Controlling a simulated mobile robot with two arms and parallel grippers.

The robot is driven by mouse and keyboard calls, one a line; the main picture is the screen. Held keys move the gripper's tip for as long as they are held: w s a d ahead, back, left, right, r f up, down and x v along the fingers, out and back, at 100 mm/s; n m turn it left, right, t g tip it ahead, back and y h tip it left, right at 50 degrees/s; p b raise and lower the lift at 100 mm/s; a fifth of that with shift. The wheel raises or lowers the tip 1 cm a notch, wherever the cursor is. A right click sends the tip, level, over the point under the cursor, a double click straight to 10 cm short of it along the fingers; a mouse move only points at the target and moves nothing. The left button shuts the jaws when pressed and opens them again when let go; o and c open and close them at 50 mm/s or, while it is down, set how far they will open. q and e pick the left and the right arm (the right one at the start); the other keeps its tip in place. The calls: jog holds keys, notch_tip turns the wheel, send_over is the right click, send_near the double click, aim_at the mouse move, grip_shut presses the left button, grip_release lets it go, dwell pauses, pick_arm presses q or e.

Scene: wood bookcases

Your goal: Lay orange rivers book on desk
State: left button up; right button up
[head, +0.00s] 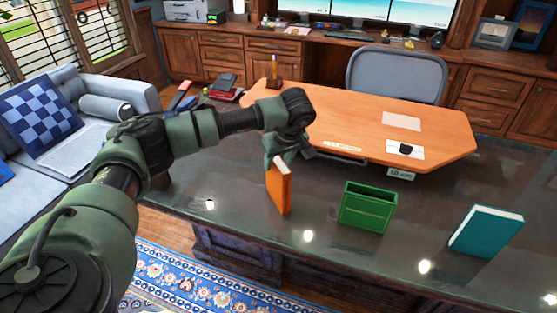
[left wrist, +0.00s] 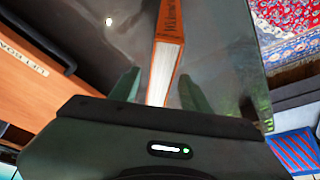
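The orange book (head: 279,187) stands upright on the dark glossy desk top (head: 330,258). My left gripper (head: 283,155) is above it, with its fingers down around its upper end. In the left wrist view the orange book (left wrist: 168,55) shows its lettered cover and pale pages between the two fingers (left wrist: 160,92). A gap shows on each side, so the fingers look open and not pressed on it. The arm partly hides the fingertips in the head view. My right gripper is not in view.
A green box-like holder (head: 368,207) stands right of the orange book, and a teal book (head: 487,231) stands farther right. An orange-brown wooden desk (head: 350,115) adjoins behind. The dark top is clear in front and between these items.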

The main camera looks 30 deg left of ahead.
pick_arm(q)
jog(key=shift+r, duration=0.25)
jog(key=b+v, duration=0.2)
jog(key=v, duration=1)
jog(key=shift+f, duration=0.1)
dwell(2.1)
